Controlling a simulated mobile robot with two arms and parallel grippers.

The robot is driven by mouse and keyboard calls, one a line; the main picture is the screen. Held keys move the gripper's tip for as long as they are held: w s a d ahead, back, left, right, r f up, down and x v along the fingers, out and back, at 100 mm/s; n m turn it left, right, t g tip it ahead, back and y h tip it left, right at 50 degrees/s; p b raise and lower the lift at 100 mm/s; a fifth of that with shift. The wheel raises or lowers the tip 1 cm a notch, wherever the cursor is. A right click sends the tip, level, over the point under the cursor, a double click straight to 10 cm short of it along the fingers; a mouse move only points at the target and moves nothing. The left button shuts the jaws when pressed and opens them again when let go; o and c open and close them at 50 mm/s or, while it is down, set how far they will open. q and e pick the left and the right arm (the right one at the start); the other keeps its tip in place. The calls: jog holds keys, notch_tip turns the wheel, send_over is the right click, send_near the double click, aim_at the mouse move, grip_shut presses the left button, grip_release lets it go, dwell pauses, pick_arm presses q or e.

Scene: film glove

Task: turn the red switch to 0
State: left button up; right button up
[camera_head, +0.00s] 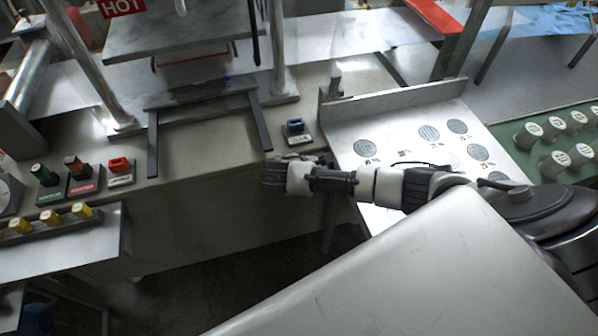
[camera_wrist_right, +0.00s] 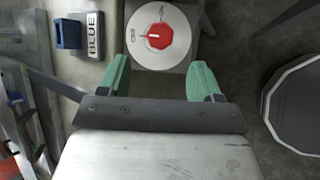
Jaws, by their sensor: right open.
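The red switch (camera_wrist_right: 158,36) is an eight-sided red knob on a round white dial (camera_wrist_right: 176,58) in the right wrist view. A pale mark on the knob points towards the left of that picture, where a small dark marking sits on the dial. Another small marking is at the top; I cannot read either surely. My right gripper (camera_wrist_right: 159,64) is open, its green fingers apart with the dial ahead between them. It appears empty. In the head view my right gripper (camera_head: 272,176) is at the bench front; the switch is not visible there. My left gripper is not in view.
A blue block (camera_head: 295,126) with a BLUE label is just behind my right gripper. Green, orange and red blocks (camera_head: 119,164) stand at the left. A white board (camera_head: 395,125) with round patches lies under my right arm.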

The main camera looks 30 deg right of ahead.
jog(key=shift+v, duration=1.6)
